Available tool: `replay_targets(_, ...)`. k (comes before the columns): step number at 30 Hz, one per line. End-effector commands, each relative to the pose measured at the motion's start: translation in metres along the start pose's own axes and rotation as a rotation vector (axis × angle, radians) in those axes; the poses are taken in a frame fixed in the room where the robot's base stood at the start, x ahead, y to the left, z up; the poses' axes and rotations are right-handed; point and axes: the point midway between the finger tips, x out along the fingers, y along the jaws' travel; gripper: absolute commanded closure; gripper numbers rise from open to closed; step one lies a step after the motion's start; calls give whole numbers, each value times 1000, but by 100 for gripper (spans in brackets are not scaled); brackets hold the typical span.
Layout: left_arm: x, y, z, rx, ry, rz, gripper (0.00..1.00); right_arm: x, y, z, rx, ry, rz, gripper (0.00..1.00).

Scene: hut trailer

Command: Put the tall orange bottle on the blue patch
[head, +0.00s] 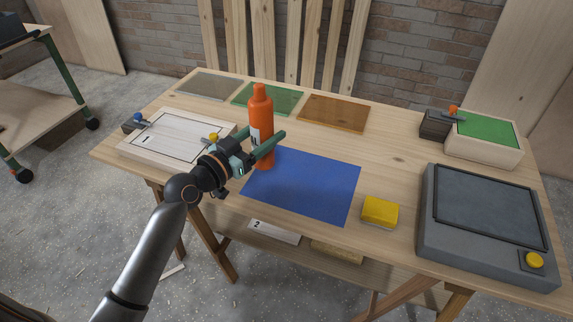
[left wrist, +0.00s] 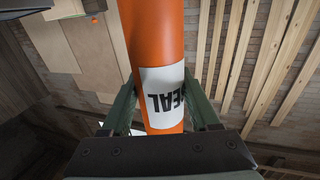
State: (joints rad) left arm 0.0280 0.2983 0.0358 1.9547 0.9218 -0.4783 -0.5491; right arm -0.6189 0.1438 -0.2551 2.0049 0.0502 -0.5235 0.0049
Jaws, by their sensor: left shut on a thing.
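The tall orange bottle (head: 261,110) has a white label and stands upright between the fingers of my left gripper (head: 264,148). In the left wrist view the bottle (left wrist: 152,35) fills the middle, with a green finger on each side, and the gripper is shut on it around the label. The blue patch (head: 310,185) lies flat on the workbench. The bottle is at the patch's upper left corner in the head view. I cannot tell whether its base touches the surface. My right gripper is not in view.
A yellow block (head: 380,212) lies right of the blue patch, with a grey lidded box (head: 470,260) beyond it. Green (head: 270,98) and orange (head: 333,112) patches lie at the back. A pale panel marked 1 (head: 165,140) lies at the left. Most of the blue patch is clear.

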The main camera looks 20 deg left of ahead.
Motion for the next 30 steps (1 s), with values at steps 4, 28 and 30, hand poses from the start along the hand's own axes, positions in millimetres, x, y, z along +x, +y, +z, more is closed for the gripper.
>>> replay_targets(4, 8, 22, 30, -5, 3, -1, 100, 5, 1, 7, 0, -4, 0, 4)
replay_targets(28, 17, 45, 88, 1, 4, -1, 100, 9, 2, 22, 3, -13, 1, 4)
replay_targets(30, 17, 45, 89, 2, 4, -1, 100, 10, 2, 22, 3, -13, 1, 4)
